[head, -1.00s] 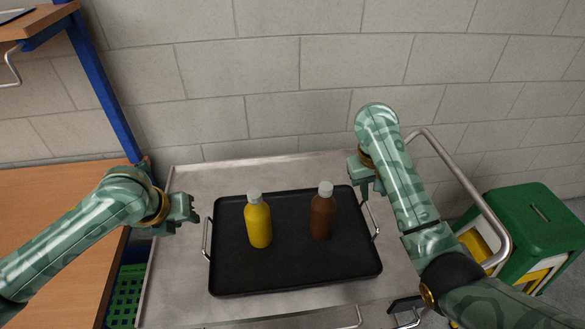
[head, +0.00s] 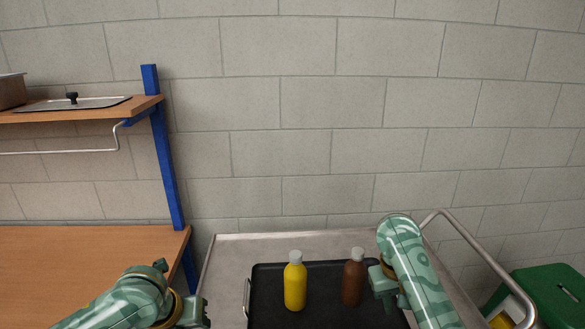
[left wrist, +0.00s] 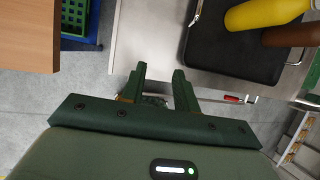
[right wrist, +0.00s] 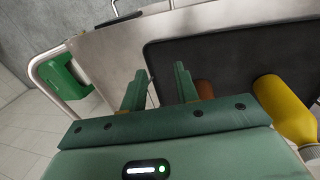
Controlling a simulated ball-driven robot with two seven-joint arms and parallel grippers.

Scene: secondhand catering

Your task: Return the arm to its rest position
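My left gripper (head: 200,312) is at the left of the black tray (head: 268,280), apart from it. In the left wrist view its fingers (left wrist: 160,72) are spread and nothing is between them. My right gripper (head: 378,280) is near the right side of the tray, beside the brown bottle. In the right wrist view its fingers (right wrist: 158,75) are spread; a thin part of the tray's handle shows near the gap, and I see no grip on it. The yellow bottle (head: 295,285) and the brown bottle (head: 353,283) stand upright on the tray.
The tray lies on a metal cart (head: 240,245) with a tubular rail (head: 480,255) at right. A wooden table (head: 90,255) and shelf (head: 140,106) with a blue post (head: 165,160) stand at left. A green stool (head: 550,290) is at right. A block wall is behind.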

